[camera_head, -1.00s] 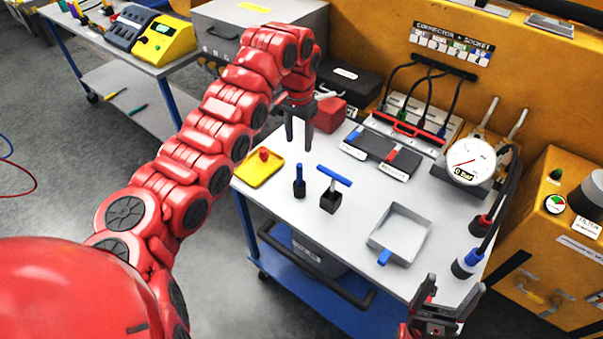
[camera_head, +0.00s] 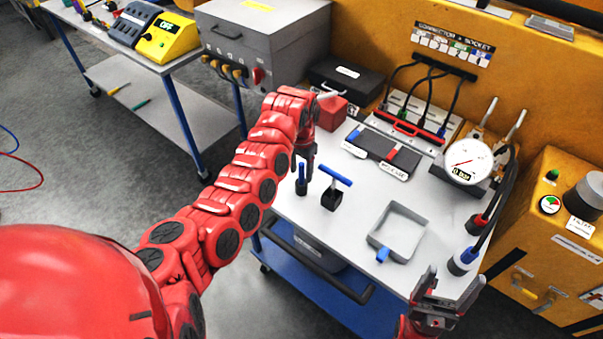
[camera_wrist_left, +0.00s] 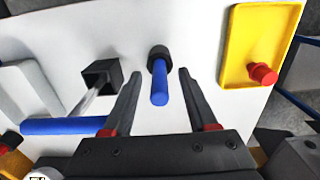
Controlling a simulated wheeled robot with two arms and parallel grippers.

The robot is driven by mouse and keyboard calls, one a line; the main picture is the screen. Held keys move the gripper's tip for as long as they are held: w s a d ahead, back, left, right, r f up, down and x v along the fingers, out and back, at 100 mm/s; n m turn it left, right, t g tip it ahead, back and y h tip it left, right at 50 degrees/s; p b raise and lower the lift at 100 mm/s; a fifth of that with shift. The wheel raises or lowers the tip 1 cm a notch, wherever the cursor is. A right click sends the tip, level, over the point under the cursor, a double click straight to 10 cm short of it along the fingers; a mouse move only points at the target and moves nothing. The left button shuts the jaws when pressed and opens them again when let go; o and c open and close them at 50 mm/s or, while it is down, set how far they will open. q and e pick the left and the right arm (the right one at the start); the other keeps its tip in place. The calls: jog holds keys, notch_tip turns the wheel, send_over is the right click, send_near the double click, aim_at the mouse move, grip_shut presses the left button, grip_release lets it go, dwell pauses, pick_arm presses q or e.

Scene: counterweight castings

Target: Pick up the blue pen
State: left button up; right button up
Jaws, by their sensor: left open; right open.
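The blue pen (camera_head: 301,171) stands upright in a small black round holder (camera_head: 301,188) on the grey table top, partly hidden by my left arm in the head view. In the left wrist view the pen (camera_wrist_left: 160,85) points toward the camera and lies between the two fingers of my left gripper (camera_wrist_left: 158,73). A gap shows on both sides of it, so the fingers are open around it without touching. In the head view my left gripper (camera_head: 304,176) is largely hidden by its own wrist. My right gripper (camera_head: 452,279) is open and empty at the front right.
A blue T-handle tool (camera_head: 336,178) in a black block stands close beside the pen. A grey square tray (camera_head: 372,242) and a gauge (camera_head: 468,162) are further right.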

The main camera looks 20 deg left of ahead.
aim_at(301, 179)
pick_arm(q)
jog(key=shift+f, duration=1.3)
grip_shut()
